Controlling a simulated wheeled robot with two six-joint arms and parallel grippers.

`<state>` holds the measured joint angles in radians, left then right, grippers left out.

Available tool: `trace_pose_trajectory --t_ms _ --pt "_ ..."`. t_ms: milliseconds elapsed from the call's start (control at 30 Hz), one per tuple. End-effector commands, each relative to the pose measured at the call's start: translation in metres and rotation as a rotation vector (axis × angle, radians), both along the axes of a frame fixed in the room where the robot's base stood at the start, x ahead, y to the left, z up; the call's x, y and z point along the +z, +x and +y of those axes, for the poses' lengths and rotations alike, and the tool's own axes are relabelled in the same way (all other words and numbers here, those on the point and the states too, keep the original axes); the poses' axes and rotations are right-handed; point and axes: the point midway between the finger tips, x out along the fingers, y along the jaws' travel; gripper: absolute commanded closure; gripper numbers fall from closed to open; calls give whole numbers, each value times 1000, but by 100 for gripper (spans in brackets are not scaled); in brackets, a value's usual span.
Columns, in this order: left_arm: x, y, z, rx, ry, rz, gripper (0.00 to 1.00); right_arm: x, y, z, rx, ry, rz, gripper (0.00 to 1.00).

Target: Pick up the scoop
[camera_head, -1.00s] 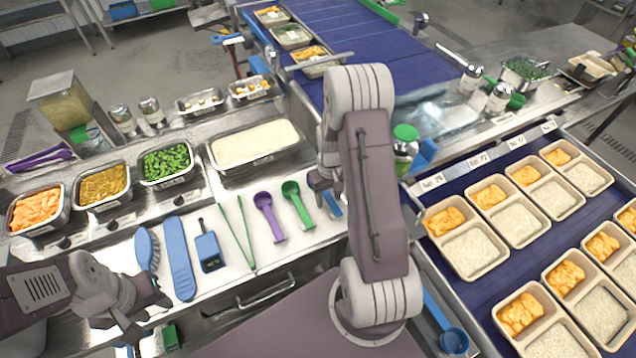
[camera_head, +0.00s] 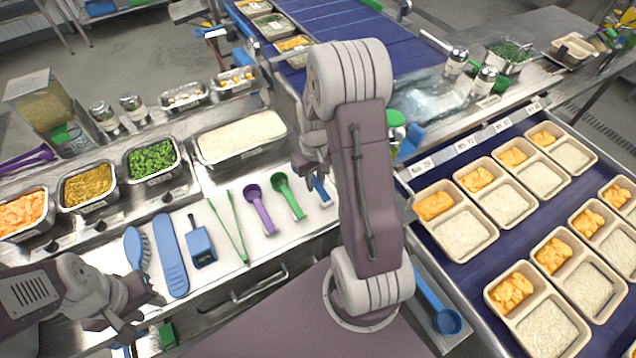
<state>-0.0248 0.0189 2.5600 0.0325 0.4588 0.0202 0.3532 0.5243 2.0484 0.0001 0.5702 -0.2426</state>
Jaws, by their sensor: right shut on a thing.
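My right gripper (camera_head: 312,172) is over the back right of the white work surface, partly hidden by my own arm. It is shut on a blue scoop (camera_head: 321,190), of which only a short blue piece shows below the fingers. I cannot tell whether it is clear of the surface. A green scoop (camera_head: 288,196) and a purple scoop (camera_head: 260,209) lie just left of it. Another blue scoop (camera_head: 440,315) lies at the lower right, by the tray conveyor. My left gripper (camera_head: 140,312) is open and empty at the lower left, in front of the blue brush.
Behind are a rice pan (camera_head: 240,138) and a pan of green vegetables (camera_head: 152,158). Filled trays (camera_head: 455,220) stand on the right conveyor.

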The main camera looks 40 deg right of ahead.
Motion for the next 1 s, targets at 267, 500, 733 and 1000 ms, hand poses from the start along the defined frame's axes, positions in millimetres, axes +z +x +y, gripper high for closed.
trace_pose_trajectory --t_ms 267,500,733,1000 --pt "-6 0 0 0 0 0 64 39 -29 57 6 -2 -6 100" --pt "-6 0 0 0 0 0 64 56 -43 82 1 0 -3 100" --pt "-1 0 0 0 0 0 64 62 -45 84 0 0 -1 100" --pt "33 0 0 0 0 0 64 95 -45 84 0 0 -1 100"
